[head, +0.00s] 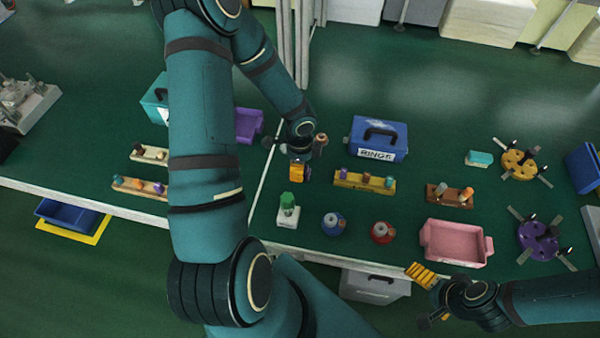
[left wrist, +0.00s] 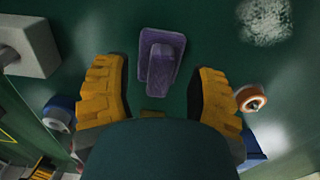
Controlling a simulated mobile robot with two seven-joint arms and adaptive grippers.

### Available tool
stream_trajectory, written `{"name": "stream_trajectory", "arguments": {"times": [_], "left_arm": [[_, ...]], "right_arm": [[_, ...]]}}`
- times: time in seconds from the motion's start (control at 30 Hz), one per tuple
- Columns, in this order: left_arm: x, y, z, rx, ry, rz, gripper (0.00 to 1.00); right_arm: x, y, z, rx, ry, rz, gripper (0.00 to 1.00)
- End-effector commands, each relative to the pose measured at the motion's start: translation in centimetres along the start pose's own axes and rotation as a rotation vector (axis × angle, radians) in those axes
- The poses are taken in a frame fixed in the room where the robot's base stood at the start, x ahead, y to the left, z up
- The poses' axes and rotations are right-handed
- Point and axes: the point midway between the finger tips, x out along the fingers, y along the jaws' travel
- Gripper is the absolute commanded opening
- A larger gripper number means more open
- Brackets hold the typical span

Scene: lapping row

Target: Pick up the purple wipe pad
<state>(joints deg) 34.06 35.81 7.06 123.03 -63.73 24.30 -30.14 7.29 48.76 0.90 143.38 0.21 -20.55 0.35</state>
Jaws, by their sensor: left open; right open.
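The purple wipe pad (left wrist: 160,62) shows in the left wrist view as a flat purple plate with a raised block on top. It lies on the green surface, ahead of and between the two yellow fingers of my left gripper (left wrist: 158,92). Those fingers are apart, with nothing between their pads that I can make out. In the head view my left gripper (head: 300,172) is over the middle of the bench, and I cannot make out the pad there. My right gripper (head: 422,275) is open near the bench's front edge, below the pink tray, and holds nothing visible.
A blue box labelled RINGS (head: 378,138) and a yellow rack (head: 364,181) stand right of my left gripper. A green-topped bottle (head: 288,210), a blue pot (head: 333,224) and a red pot (head: 382,232) stand nearer the front. A pink tray (head: 455,243) is beyond my right gripper.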

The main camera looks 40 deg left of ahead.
Motion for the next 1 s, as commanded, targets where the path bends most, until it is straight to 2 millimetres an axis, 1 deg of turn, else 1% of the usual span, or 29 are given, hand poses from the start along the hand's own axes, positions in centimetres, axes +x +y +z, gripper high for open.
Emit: {"name": "stream_trajectory", "arguments": {"times": [0.03, 0.1, 0.3, 0.33, 0.37, 0.4, 0.47, 0.5, 0.87, 1.0], "left_arm": [[0.56, 0.02, -0.03, 0.001, 0.0, 0.001, 0.57], [0.78, 0.0, -0.03, 0.002, 0.0, 0.0, 0.57], [0.73, -0.01, -0.02, 0.001, 0.0, -0.001, 0.57], [0.73, -0.01, -0.02, 0.001, 0.0, -0.001, 0.6], [0.72, 0.0, -0.02, 0.001, 0.0, -0.001, 0.49], [0.72, 0.0, -0.02, 0.001, 0.0, -0.001, 0.35], [0.72, 0.0, -0.02, 0.001, 0.0, -0.001, 0.14], [0.72, 0.0, -0.02, 0.001, 0.0, 0.0, 0.0], [0.74, 0.03, -0.02, 0.001, 0.0, 0.0, 0.0], [0.03, 0.0, -0.01, 0.0, 0.0, -0.001, 0.0]], "right_arm": [[0.23, 0.09, 0.08, 0.0, -0.002, 0.0, 1.0], [0.26, 0.1, 0.12, -0.001, -0.003, 0.0, 1.0], [0.19, 0.07, 0.11, -0.001, -0.003, 0.0, 1.0], [0.19, 0.07, 0.11, -0.001, -0.003, 0.0, 1.0], [0.19, 0.07, 0.11, -0.001, -0.003, 0.0, 1.0], [0.19, 0.07, 0.11, -0.001, -0.003, 0.0, 1.0], [0.19, 0.07, 0.11, 0.0, -0.003, 0.0, 1.0], [0.19, 0.08, 0.11, 0.0, -0.003, 0.0, 1.0], [0.2, 0.08, 0.09, 0.0, -0.002, 0.0, 1.0], [-0.06, -0.02, 0.01, 0.0, -0.001, 0.0, 1.0]]}}
